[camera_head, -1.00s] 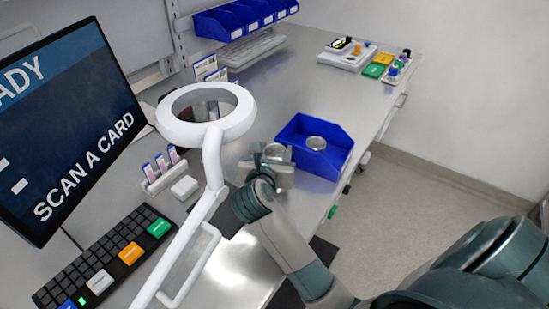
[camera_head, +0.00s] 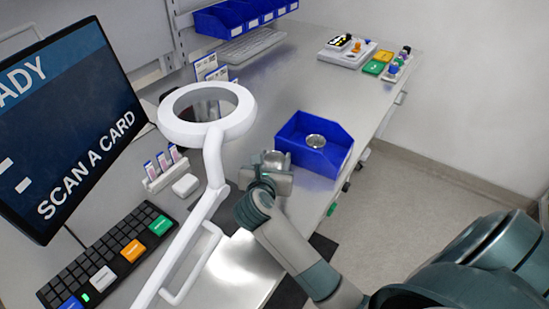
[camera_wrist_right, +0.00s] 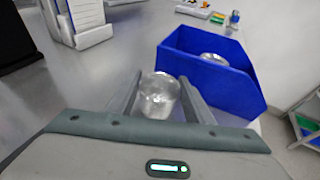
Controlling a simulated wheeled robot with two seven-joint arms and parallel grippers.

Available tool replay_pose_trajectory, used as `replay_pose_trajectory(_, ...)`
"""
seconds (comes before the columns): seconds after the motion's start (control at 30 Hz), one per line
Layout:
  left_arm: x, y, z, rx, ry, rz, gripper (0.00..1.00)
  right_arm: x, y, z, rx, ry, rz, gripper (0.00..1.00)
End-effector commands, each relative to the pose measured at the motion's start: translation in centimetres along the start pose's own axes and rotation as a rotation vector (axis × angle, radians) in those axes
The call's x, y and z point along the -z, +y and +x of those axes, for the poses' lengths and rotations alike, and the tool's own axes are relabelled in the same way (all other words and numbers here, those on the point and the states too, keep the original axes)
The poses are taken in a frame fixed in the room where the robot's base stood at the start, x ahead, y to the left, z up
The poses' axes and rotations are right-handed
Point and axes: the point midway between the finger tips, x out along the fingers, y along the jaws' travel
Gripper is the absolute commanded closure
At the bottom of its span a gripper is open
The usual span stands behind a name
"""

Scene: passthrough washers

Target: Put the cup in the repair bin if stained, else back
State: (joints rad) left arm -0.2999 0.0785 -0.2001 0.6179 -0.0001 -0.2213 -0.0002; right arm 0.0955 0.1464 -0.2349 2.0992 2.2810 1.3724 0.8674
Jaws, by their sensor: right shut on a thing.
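My right gripper (camera_head: 268,168) is shut on a small shiny metal cup (camera_wrist_right: 158,97). In the right wrist view the cup is upright between the two fingers, above the metal bench. I cannot make out a stain on it. A blue bin (camera_wrist_right: 228,88) stands to the right of the held cup, apart from it. The same bin (camera_head: 312,163) shows in the head view, with another metal cup (camera_head: 316,141) inside. My left gripper is not in view.
A white ring magnifier (camera_head: 208,130) on an arm stands left of the gripper. A monitor (camera_head: 65,120) reading "SCAN A CARD" and a keyboard (camera_head: 100,262) are at left. Card holders (camera_head: 160,175) stand nearby.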

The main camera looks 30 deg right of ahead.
Motion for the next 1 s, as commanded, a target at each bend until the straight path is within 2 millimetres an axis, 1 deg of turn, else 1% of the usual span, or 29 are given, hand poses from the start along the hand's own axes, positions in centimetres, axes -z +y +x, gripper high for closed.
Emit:
replay_pose_trajectory(0.1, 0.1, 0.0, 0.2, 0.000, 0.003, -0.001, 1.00, 0.3, 0.0, 0.1, 0.001, 0.001, 0.001, 0.76)
replay_pose_trajectory(0.13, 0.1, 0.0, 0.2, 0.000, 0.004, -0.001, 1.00, 0.3, 0.0, 0.1, 0.001, 0.001, 0.001, 0.51)
replay_pose_trajectory(0.17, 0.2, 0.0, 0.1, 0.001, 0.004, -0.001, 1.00, 0.2, 0.0, 0.1, 0.001, 0.000, 0.001, 0.45)
replay_pose_trajectory(0.6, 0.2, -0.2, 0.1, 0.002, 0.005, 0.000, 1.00, 0.0, 0.0, -0.2, -0.001, 0.000, 0.001, 0.45)
replay_pose_trajectory(0.77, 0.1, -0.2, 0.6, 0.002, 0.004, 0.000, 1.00, 0.2, 0.1, -1.7, -0.001, 0.001, 0.002, 0.45)
replay_pose_trajectory(0.87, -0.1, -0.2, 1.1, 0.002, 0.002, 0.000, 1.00, 0.2, 0.1, -3.1, -0.001, 0.001, 0.003, 0.45)
replay_pose_trajectory(0.93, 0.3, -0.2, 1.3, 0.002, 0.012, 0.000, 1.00, 0.2, 0.1, -4.2, -0.002, 0.001, 0.004, 0.45)
replay_pose_trajectory(1.0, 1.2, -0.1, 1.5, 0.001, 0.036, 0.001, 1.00, 0.2, 0.0, -5.2, 0.000, 0.002, 0.005, 0.45)
